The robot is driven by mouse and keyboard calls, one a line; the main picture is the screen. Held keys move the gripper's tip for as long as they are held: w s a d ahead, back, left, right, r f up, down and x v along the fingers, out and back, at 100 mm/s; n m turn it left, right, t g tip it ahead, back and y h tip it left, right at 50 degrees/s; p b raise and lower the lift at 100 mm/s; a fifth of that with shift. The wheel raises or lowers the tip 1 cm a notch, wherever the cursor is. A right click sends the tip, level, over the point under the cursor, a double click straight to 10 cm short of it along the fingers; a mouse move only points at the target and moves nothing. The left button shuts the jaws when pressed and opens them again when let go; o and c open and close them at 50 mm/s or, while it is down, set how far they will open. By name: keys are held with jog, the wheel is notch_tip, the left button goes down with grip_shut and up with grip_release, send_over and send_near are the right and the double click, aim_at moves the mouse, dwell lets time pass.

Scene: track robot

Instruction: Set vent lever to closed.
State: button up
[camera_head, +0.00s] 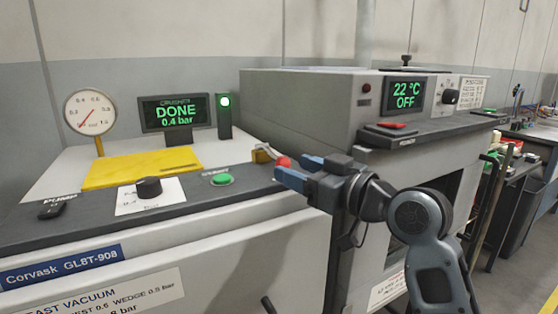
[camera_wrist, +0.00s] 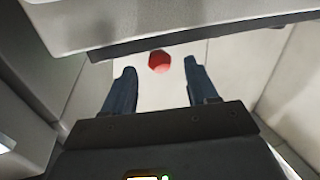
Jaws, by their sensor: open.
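The vent lever is a short metal arm on a brass-coloured base (camera_head: 261,155), with a red ball knob (camera_head: 284,162), on the right end of the vacuum machine's dark panel. The knob also shows in the wrist view (camera_wrist: 159,62), centred between the fingertips. My gripper (camera_head: 291,169) is open, its two blue fingers at the knob from the right. In the wrist view my gripper (camera_wrist: 160,69) has gaps on both sides of the knob. How deep the knob lies between the fingers is unclear. Any lever position markings are hidden or unreadable.
A green button (camera_head: 221,179), black knob (camera_head: 149,187) and black switch (camera_head: 52,208) share the panel. A yellow plate (camera_head: 142,168) lies behind. The display (camera_head: 175,113) reads DONE, 0.4 bar, near a round gauge (camera_head: 90,112). A grey oven-like machine (camera_head: 310,105) stands close on the right.

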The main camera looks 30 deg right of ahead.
aim_at(289, 166)
jog(key=shift+p+x, duration=0.3)
jog(key=shift+x, duration=2.05)
grip_shut()
